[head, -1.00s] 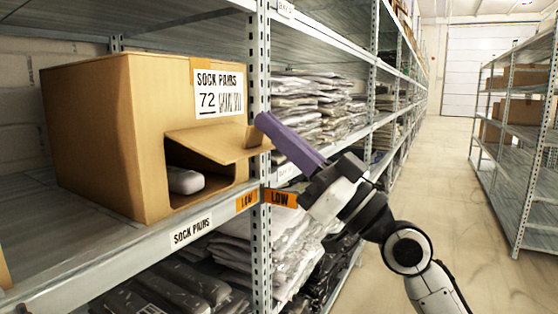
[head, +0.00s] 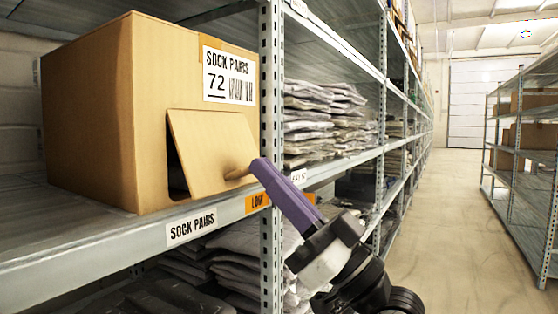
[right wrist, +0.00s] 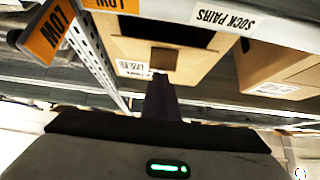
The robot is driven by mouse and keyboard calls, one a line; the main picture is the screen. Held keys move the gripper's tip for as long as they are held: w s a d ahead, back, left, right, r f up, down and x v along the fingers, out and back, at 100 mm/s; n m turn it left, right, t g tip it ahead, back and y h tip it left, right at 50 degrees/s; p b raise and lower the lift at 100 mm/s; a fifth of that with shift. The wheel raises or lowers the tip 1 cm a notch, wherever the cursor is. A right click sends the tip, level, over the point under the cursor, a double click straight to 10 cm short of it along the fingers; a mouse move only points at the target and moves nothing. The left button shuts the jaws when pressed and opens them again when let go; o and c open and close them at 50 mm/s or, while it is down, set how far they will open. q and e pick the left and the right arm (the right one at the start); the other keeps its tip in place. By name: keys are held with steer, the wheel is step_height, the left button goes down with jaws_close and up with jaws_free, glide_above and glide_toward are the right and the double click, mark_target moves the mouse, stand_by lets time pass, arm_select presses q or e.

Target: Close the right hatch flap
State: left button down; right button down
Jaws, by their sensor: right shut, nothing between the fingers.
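The cardboard sock box (head: 85,110), labelled "SOCK PAIRS 72", stands on the shelf at the left of the head view. Its hatch flap (head: 208,145) hangs down over the front opening, tilted slightly outward. A dark gap shows along its left side. My right gripper (head: 258,165), with long purple fingers, is shut and empty. Its tips are at the flap's lower right side, by a small brown tab; I cannot tell whether they touch. The right wrist view shows the purple fingers (right wrist: 160,100) pointing at the box. My left gripper is not in view.
A metal shelf upright (head: 271,130) stands just right of the box, close to my right gripper. Bagged garments (head: 320,120) lie on the shelf beyond it. The aisle (head: 440,230) at the right is clear, with another rack (head: 525,150) across it.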

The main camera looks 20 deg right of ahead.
mark_target(243, 176)
steer(key=shift+w+a+f, duration=0.45)
steer(key=shift+f, duration=0.15)
steer(key=shift+w+a+f, duration=0.4)
steer(key=shift+w+f, duration=0.05)
steer(key=shift+f, duration=0.15)
steer(key=shift+w+a+f, duration=0.65)
steer(key=shift+w+a, duration=0.1)
steer(key=shift+w, duration=0.05)
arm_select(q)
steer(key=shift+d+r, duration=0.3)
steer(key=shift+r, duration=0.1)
arm_select(e)
steer(key=shift+w+a+f, duration=0.15)
steer(key=shift+w, duration=0.05)
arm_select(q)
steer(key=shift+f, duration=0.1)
